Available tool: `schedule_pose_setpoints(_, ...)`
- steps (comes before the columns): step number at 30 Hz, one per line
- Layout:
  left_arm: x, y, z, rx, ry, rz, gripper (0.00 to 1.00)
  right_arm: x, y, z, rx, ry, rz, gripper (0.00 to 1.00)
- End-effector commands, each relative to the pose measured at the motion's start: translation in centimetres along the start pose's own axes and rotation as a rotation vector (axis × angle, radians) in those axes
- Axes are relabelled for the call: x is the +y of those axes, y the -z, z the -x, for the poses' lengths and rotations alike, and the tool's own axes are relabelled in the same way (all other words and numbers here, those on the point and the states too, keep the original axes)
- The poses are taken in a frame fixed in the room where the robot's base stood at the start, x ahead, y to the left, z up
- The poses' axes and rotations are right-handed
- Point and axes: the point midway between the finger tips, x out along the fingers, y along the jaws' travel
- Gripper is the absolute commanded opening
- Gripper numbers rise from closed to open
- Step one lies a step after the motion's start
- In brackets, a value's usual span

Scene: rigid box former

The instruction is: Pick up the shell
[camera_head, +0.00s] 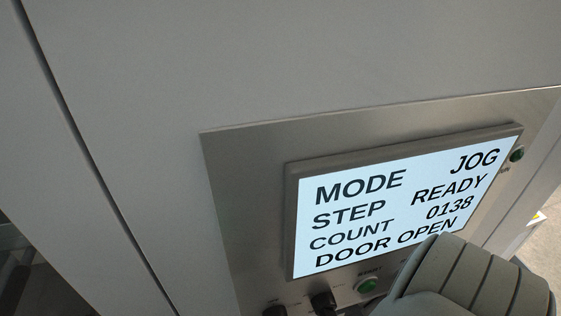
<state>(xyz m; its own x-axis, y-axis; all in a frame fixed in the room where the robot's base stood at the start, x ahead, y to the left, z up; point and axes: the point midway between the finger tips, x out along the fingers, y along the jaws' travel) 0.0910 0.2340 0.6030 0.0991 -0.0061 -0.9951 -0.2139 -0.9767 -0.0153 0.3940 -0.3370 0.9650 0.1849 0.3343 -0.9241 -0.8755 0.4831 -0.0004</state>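No shell shows in the head view. A machine's control screen (400,190) fills the middle right, close to the camera and tilted in the picture. It reads MODE JOG, STEP READY, COUNT 0138, DOOR OPEN. Its lower right corner is partly covered.
The screen sits on a metal control panel (245,190) on a large grey cabinet wall (250,60). Dark knobs (323,302) and a green button (367,285) are below the screen. A green light (517,154) is at its right. Pale floor (545,225) shows at the right edge.

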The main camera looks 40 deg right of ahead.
Motion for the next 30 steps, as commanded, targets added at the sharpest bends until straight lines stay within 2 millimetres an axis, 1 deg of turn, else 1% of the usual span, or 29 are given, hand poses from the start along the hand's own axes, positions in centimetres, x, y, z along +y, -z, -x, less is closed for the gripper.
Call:
schedule_pose_setpoints(27,-0.11,-0.55,-0.04,-0.009,0.001,0.001,0.28,-0.03,0.15,-0.43,-0.001,0.001,0.001,1.00)
schedule_pose_setpoints(28,-0.11,-0.55,-0.04,-0.009,0.001,0.001,0.28,-0.02,0.15,-0.43,-0.001,0.000,0.001,0.97)
schedule_pose_setpoints(30,-0.11,-0.55,-0.04,-0.009,0.001,0.001,0.28,-0.02,0.15,-0.43,-0.001,0.000,0.001,0.88)
